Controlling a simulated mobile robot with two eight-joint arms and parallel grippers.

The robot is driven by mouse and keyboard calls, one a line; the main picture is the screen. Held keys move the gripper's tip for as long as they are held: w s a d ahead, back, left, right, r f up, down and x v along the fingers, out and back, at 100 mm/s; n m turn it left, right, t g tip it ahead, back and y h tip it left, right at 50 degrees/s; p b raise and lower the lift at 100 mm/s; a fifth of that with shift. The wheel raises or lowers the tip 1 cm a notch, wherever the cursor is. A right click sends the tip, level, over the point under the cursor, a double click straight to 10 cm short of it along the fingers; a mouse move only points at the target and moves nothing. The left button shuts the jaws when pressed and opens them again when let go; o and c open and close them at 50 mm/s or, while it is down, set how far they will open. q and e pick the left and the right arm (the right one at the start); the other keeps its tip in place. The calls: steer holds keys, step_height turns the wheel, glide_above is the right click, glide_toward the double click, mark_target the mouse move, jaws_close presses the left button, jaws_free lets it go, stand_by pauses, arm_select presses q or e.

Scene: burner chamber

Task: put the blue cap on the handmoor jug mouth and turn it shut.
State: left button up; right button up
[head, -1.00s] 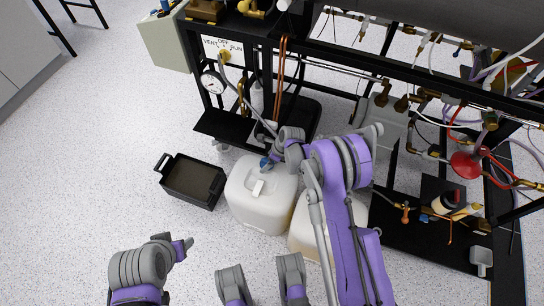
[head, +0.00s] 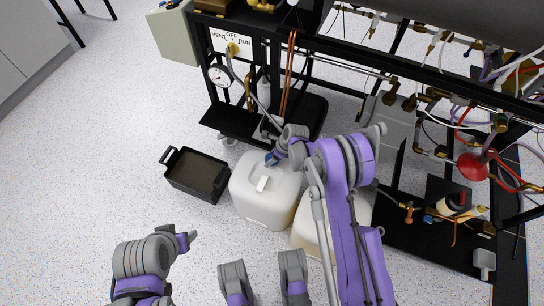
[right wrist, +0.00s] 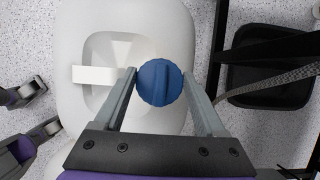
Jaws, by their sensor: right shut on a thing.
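My right gripper (right wrist: 161,88) is shut on the blue cap (right wrist: 160,82), one finger on each side of it. The cap also shows in the head view (head: 271,159), at the far edge of a whitish jug (head: 262,205) with a raised handle. In the right wrist view the cap is over this jug (right wrist: 100,25), beside its handle. The jug's mouth is hidden, so I cannot tell whether the cap touches it or sits above it.
A second whitish jug (head: 306,232) stands close on the right, partly behind my right arm. A black open tray (head: 216,190) is on the floor to the left. A black frame with gauge (head: 218,76), pipes and hoses stands behind. The floor at left is clear.

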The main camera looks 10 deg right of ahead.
jaws_close()
steer(key=m+b, duration=0.1)
steer(key=m, duration=0.1)
steer(key=shift+f+m+t+h, duration=0.1)
steer(key=shift+m+t+h, duration=0.2)
steer(key=shift+m+h, duration=0.1)
steer(key=shift+m+t+h+b, duration=0.35)
steer(key=shift+m+b, duration=0.2)
steer(key=shift+m, duration=1.05)
steer(key=shift+h, duration=0.25)
